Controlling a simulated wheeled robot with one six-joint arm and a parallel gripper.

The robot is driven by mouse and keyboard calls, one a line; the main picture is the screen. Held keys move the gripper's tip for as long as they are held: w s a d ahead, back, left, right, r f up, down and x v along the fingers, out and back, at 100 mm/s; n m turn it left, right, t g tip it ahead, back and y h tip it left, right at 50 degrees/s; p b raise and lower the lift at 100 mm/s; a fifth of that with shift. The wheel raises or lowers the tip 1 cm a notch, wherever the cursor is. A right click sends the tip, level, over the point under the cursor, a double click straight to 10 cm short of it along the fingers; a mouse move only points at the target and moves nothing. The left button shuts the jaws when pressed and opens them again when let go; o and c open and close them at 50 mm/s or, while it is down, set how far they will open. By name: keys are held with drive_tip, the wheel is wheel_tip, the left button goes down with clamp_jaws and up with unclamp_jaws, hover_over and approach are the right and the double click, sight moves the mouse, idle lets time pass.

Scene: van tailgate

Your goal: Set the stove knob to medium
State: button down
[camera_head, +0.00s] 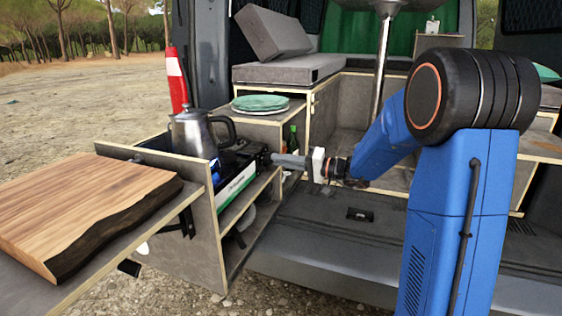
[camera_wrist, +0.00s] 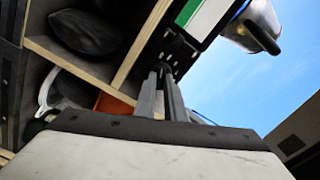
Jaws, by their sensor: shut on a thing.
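The stove (camera_head: 237,183) sits in the pull-out kitchen drawer, with a black top and a white and green front label. It also shows at the top of the wrist view (camera_wrist: 203,14), with a black panel beside the label.
A steel kettle (camera_head: 195,133) stands by the stove. A green bottle (camera_head: 292,142) stands behind my gripper. Green plates (camera_head: 260,103) lie on a cabinet behind. A wooden board (camera_head: 85,205) lies at left. Shelves (camera_head: 240,207) with dark items lie below the stove.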

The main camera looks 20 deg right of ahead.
drive_tip(key=shift+f+m, duration=0.15)
drive_tip(key=shift+m, duration=4.75)
drive_tip(key=c, duration=1.8)
unclamp_jaws()
drive_tip(key=shift+d, duration=0.15)
drive_tip(key=v, duration=1.7)
drive_tip(key=shift+s, duration=0.15)
